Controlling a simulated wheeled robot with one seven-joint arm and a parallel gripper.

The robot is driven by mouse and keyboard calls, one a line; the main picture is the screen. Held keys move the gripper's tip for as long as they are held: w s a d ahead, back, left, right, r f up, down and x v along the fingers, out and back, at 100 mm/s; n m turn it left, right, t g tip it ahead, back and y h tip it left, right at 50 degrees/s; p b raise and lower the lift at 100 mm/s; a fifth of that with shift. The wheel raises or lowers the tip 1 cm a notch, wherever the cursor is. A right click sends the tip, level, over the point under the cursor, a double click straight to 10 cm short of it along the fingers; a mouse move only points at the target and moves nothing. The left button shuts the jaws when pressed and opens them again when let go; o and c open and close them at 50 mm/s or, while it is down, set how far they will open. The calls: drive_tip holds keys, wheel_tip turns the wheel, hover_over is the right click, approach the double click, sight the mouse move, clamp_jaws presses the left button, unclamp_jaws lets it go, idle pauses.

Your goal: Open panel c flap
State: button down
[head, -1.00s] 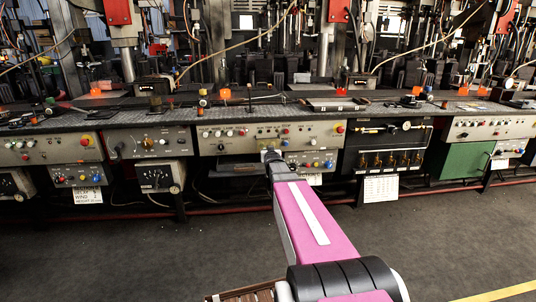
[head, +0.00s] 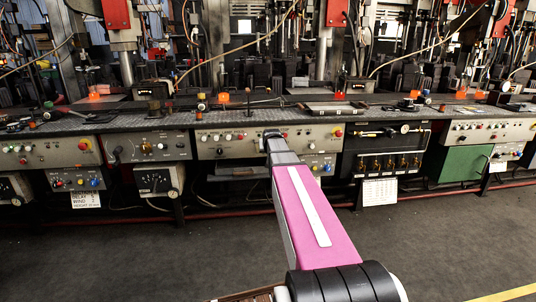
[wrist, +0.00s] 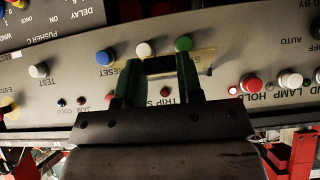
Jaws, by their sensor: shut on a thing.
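The grey middle control panel (head: 225,141) with several knobs and buttons is under the bench in the head view. My gripper (head: 272,136) is at its front face. The wrist view shows the panel face (wrist: 225,60) close up, with a row of blue, white and green buttons. There my gripper (wrist: 160,72) has its two dark green fingers against the panel, shut on a dark bar-shaped handle (wrist: 158,64) between the fingertips. The lettering "panel c" is not readable. The flap's edges are hard to make out, so I cannot tell whether it is open.
A red button (wrist: 250,84) is right of my gripper in the wrist view. Other panels flank the middle one, including one with a green box (head: 462,165) at right. Machine columns and orange cups (head: 223,98) stand on the bench. The floor (head: 120,255) in front is clear.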

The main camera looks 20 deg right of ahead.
drive_tip(key=r+g, duration=0.2)
drive_tip(key=shift+w+r+g+y, duration=0.1)
drive_tip(key=shift+w+g+y, duration=0.2)
drive_tip(key=shift+w, duration=0.1)
drive_tip(key=r+g, duration=0.1)
drive_tip(key=g, duration=0.1)
drive_tip(key=shift+w+d+r+g, duration=0.1)
drive_tip(key=shift+w+r+g, duration=0.2)
drive_tip(key=shift+r+g, duration=0.1)
drive_tip(key=g, duration=0.1)
drive_tip(key=w+r+g, duration=0.1)
drive_tip(key=g, duration=0.1)
drive_tip(key=shift+d+r+y, duration=0.1)
drive_tip(key=shift+r+y, duration=0.2)
drive_tip(key=shift+y, duration=0.1)
drive_tip(key=shift+w+r+g, duration=0.25)
drive_tip(key=shift+g, duration=0.45)
drive_tip(key=shift+w+r+g, duration=0.2)
drive_tip(key=shift+r+g, duration=0.05)
drive_tip(key=shift+g, duration=0.45)
drive_tip(key=shift+y, duration=0.3)
drive_tip(key=c, duration=0.8)
unclamp_jaws()
drive_tip(key=shift+o, duration=0.2)
drive_tip(key=shift+r, duration=0.1)
